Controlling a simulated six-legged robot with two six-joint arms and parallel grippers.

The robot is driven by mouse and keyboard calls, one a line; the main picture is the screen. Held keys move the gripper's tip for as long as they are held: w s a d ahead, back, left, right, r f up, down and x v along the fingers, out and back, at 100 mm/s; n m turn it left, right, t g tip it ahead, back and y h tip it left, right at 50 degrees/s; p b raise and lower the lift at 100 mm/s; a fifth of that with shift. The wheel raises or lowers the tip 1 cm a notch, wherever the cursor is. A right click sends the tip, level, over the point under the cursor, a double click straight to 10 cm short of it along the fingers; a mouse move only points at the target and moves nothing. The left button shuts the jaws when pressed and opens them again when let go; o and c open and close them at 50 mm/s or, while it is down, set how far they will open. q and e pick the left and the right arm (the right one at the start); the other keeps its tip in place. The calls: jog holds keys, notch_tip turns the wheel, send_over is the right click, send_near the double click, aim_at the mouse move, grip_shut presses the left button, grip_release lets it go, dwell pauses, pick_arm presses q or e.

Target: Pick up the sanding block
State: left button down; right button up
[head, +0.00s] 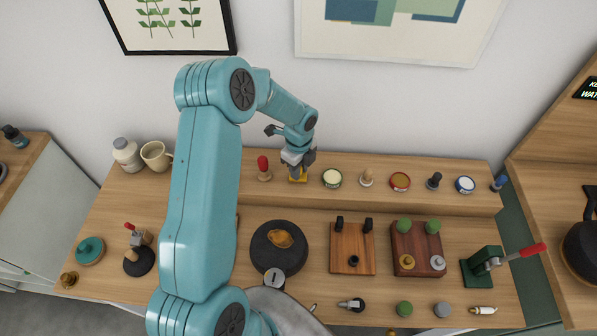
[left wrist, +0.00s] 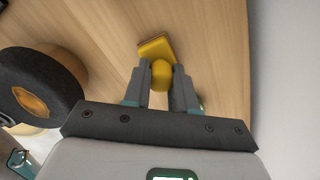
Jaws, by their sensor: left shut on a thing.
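The sanding block is a small yellow block (head: 298,179) on the raised back shelf, seen below my left gripper (head: 297,167). In the left wrist view the yellow block (left wrist: 157,48) has a rounded yellow knob. My left gripper (left wrist: 163,76) has its two fingers on either side of that knob and is shut on it. The block looks at or very near the wood; I cannot tell if there is a gap. The fingers hide part of the block. My right gripper is not in view.
A red-topped tool (head: 264,168) stands just left of the block, and a round tin (head: 332,178) just right. Farther right are a wooden-knobbed stamp (head: 367,177) and more tins. A dark round stone (head: 279,248) sits on the lower bench in front. The wall is behind.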

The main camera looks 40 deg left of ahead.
pick_arm(q)
jog(key=shift+r+p, duration=0.35)
jog(key=shift+r, duration=0.05)
notch_tip(320, 180, up, 6)
jog(key=p, duration=0.4)
jog(key=shift+w+f, duration=0.1)
jog(key=shift+f, duration=0.05)
notch_tip(320, 180, up, 14)
jog(key=shift+f+b, duration=0.25)
jog(key=shift+b, duration=0.05)
jog(key=c, duration=1.4)
grip_release()
jog(key=shift+c, duration=0.2)
grip_shut()
jog(key=shift+a+f, duration=0.1)
